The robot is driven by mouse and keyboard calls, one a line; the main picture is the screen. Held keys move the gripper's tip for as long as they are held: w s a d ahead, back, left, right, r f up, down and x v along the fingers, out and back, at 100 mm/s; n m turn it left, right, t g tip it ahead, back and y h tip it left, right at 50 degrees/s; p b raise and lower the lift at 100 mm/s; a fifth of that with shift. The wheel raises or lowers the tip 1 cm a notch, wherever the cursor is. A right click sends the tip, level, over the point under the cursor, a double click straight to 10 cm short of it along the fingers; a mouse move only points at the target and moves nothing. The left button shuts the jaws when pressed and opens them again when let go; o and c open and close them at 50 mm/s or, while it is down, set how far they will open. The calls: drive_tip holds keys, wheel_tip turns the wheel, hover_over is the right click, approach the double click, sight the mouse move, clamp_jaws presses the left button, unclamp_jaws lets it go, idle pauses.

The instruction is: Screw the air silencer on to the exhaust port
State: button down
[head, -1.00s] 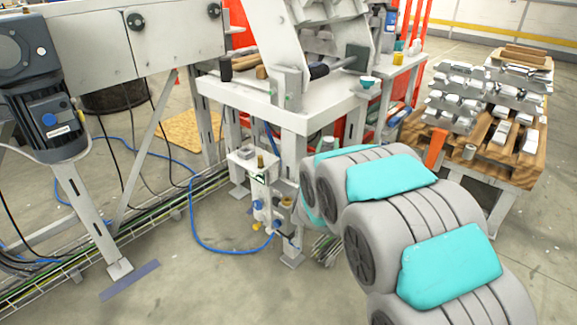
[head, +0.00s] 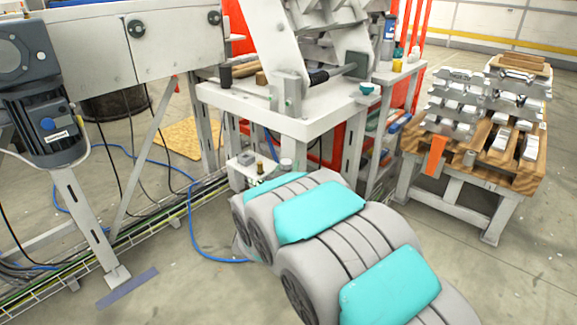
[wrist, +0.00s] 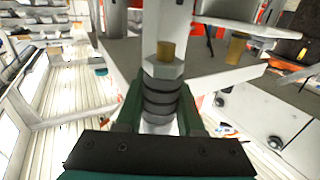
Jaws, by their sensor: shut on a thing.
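In the wrist view my gripper (wrist: 160,112) is shut on the air silencer (wrist: 161,97), a grey ribbed cylinder with a hex collar and a brass threaded end. The brass end points away from the gripper, towards the top of the picture. In the head view my arm hides the gripper's jaws and most of the white pneumatic unit below the machine table. A small brass fitting (head: 260,168) stands upright on the unit's top. I cannot tell which opening is the exhaust port. A brass piece (wrist: 236,48) also shows in the wrist view, apart from the silencer.
The white machine table (head: 255,97) stands just behind my arm. A wooden pallet table (head: 470,178) with stacked ingots is at the right. A blue hose (head: 195,225) and a cable tray (head: 75,282) lie on the floor at the left. Open floor lies at the front right.

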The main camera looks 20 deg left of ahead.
drive_tip(key=shift+f+b, duration=1.15)
drive_tip(key=shift+f, duration=1.75)
drive_tip(key=shift+f, duration=0.8)
drive_tip(key=shift+c, duration=2.2)
unclamp_jaws()
drive_tip(key=s+d, duration=0.1)
drive_tip(key=s, duration=0.6)
drive_tip(key=shift+s, duration=0.4)
